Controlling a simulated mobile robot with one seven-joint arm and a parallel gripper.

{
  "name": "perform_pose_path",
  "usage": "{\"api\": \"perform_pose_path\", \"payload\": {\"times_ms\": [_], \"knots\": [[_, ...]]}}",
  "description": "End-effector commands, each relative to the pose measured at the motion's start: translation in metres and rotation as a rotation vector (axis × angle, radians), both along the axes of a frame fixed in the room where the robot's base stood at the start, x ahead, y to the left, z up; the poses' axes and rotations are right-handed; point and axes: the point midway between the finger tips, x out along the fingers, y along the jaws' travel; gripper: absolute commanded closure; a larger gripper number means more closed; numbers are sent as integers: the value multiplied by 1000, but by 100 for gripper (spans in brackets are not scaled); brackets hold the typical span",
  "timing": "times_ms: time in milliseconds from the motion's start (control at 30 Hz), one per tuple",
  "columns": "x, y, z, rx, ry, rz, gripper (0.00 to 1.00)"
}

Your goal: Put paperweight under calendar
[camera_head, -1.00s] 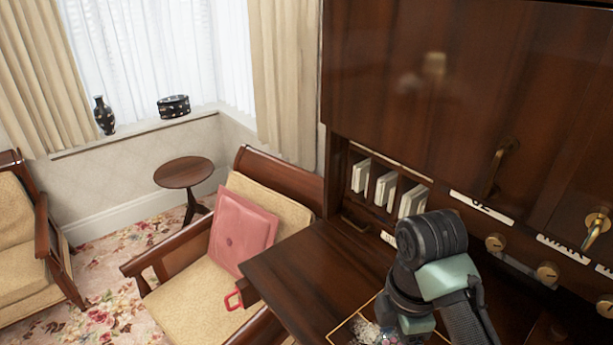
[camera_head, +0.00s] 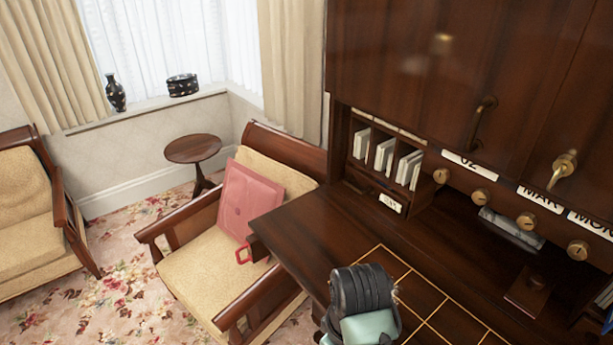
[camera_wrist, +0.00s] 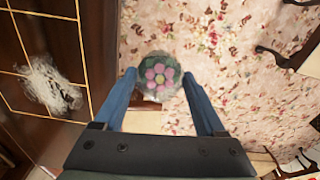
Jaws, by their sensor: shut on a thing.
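My gripper (camera_wrist: 159,76) is shut on the paperweight (camera_wrist: 158,84), a round clear glass piece with a pink flower inside. In the wrist view it sits between the blue fingertips, above the floor beside the desk edge. In the head view my wrist hides the fingers and the paperweight. The calendar is the row of white labels with a number, "MAR" (camera_head: 540,202) and "MON", each above brass knobs (camera_head: 527,221), on the dark cabinet over the desk. My gripper is below and to the left of it in the head view.
White papers stand in slots (camera_head: 383,155) at the back.

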Motion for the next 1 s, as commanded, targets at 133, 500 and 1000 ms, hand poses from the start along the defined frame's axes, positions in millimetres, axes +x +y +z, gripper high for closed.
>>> {"api": "perform_pose_path", "payload": {"times_ms": [133, 500, 1000], "knots": [[-20, 28, -28, 11, 17, -295, 100], [-53, 57, -61, -6, 38, -743, 100], [-54, 56, -64, -12, 40, -773, 100]]}}
